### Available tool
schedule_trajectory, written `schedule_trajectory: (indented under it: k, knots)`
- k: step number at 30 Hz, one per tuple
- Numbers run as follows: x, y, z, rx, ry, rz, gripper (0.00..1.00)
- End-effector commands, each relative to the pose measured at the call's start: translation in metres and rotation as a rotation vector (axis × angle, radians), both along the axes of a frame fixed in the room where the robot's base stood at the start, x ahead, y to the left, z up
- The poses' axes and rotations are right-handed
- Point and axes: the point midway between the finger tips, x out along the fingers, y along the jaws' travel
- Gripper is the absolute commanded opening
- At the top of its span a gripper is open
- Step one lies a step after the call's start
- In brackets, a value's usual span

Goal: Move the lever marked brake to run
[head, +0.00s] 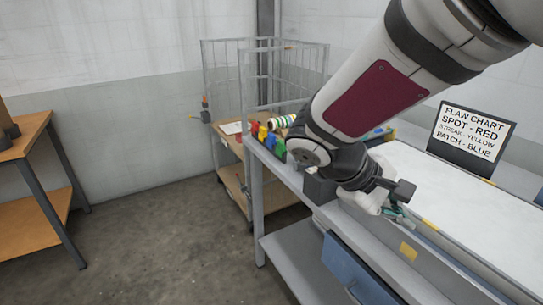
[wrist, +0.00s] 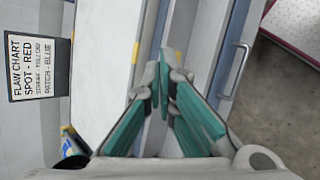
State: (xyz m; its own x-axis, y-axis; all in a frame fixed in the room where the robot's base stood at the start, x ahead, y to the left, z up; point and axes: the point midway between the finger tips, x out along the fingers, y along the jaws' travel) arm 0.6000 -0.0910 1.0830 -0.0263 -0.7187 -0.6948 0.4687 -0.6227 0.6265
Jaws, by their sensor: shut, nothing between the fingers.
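No lever with a readable "brake" or "run" mark can be made out in either view. My gripper (head: 398,214) is over the front edge of the long grey bench (head: 300,184), near its yellow marks. In the wrist view its teal-padded fingers (wrist: 167,76) point along the bench front, tips close together, shut with nothing between them. My arm and gripper hide part of the bench top behind them.
A flaw chart sign (head: 472,132) stands at the back of the white bench surface (head: 470,205). A blue drawer (head: 355,270) is below the edge. A wire cage cart (head: 228,80) and coloured items (head: 268,138) are beyond. An orange-topped table (head: 25,135) is at left. Floor between is clear.

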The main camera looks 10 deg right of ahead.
Motion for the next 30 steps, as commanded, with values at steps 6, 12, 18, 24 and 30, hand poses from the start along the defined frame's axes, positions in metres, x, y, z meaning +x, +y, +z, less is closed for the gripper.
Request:
schedule_trajectory:
  k: [6, 12, 18, 24, 30]
  knots:
    - [0.067, 0.002, -0.045, -0.281, 0.080, 0.144, 0.00]
    - [0.127, 0.020, -0.075, -0.543, 0.108, 0.298, 0.00]
    - [0.185, 0.057, -0.108, -0.799, 0.098, 0.475, 0.00]
    - [0.230, 0.106, -0.141, -1.019, 0.058, 0.651, 0.00]
    - [0.257, 0.152, -0.169, -1.175, 0.011, 0.796, 0.00]
